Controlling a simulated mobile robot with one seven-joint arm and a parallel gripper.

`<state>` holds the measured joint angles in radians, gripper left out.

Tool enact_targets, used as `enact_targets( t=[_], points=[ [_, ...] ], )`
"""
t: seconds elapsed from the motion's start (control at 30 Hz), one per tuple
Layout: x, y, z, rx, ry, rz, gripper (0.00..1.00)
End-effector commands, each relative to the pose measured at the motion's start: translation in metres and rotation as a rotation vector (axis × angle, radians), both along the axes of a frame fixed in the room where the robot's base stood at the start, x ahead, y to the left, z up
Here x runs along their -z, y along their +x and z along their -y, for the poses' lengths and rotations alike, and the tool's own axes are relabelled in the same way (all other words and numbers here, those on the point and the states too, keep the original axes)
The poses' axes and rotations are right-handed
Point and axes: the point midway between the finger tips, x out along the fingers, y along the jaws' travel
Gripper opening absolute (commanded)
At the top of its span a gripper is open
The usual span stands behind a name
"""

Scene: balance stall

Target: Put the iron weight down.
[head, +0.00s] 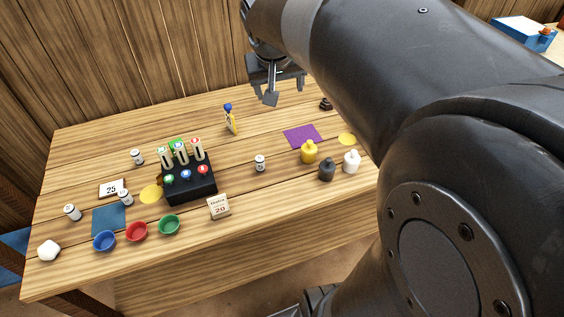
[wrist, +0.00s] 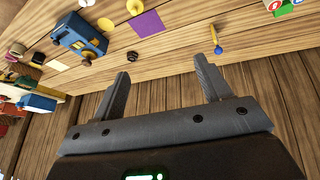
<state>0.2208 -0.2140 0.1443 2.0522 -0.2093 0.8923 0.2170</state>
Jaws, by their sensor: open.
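My gripper (head: 275,88) is raised over the back of the table. Its fingers are spread, with nothing between them in the wrist view (wrist: 163,68). A dark knobbed weight (head: 327,171), which looks like the iron weight, stands upright on the table at the front right. It is well apart from my gripper. A yellow knobbed weight (head: 309,152) and a white one (head: 351,162) stand beside it. A small dark stacked piece (head: 326,104) stands farther back. I cannot tell whether that is also iron.
A purple mat (head: 303,136) lies near the yellow weight. A black rack (head: 190,187) stands left of centre, with coloured bowls (head: 137,232) in front. A blue device (wrist: 78,35) shows in the wrist view. My arm hides the table's right end.

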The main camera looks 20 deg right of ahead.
Motion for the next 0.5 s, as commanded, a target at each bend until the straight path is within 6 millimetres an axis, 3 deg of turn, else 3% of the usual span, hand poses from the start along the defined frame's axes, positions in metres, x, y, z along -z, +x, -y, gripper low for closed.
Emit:
enact_targets(
  t=[0.03, 0.3, 0.5],
  points=[
    [-0.002, -0.020, -0.009, -0.020, 0.006, 0.010, 0.70],
    [0.014, -0.117, -0.042, -0.129, 0.065, 0.040, 0.70],
    [0.035, -0.167, -0.057, -0.198, 0.114, 0.061, 0.70]
  ],
)
